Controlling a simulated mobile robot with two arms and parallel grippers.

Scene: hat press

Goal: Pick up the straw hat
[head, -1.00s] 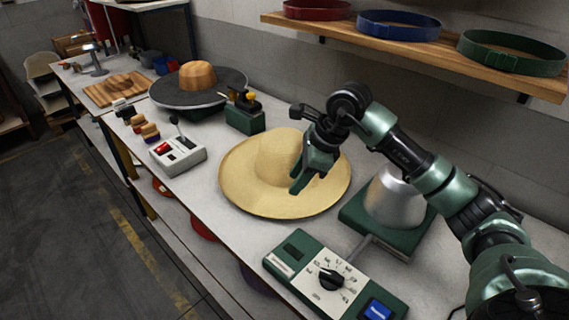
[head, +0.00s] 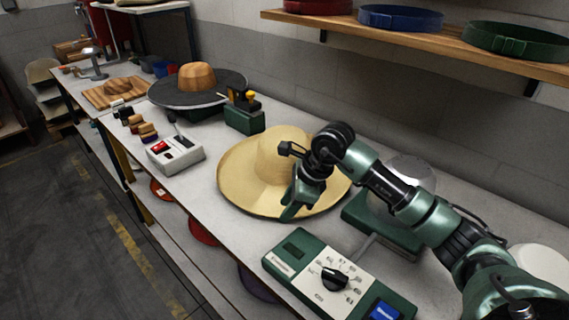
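The straw hat (head: 241,180) is pale yellow with a wide round brim. It lies brim down on the white workbench, in the middle of the head view. My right gripper (head: 290,210) is low over the front right part of the brim, right of the crown, with its fingers pointing down. The fingers overlap in the view, so their gap is unclear, and I cannot tell whether they touch the brim. My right wrist and forearm hide the right part of the hat. My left gripper is out of view.
A silver press dome on a green base (head: 383,226) stands right of the hat, partly behind my arm. A green and white control box (head: 318,280) is in front. A white switch box (head: 176,154) and a dark-brimmed hat block (head: 198,85) are left. A belt shelf (head: 420,42) hangs above.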

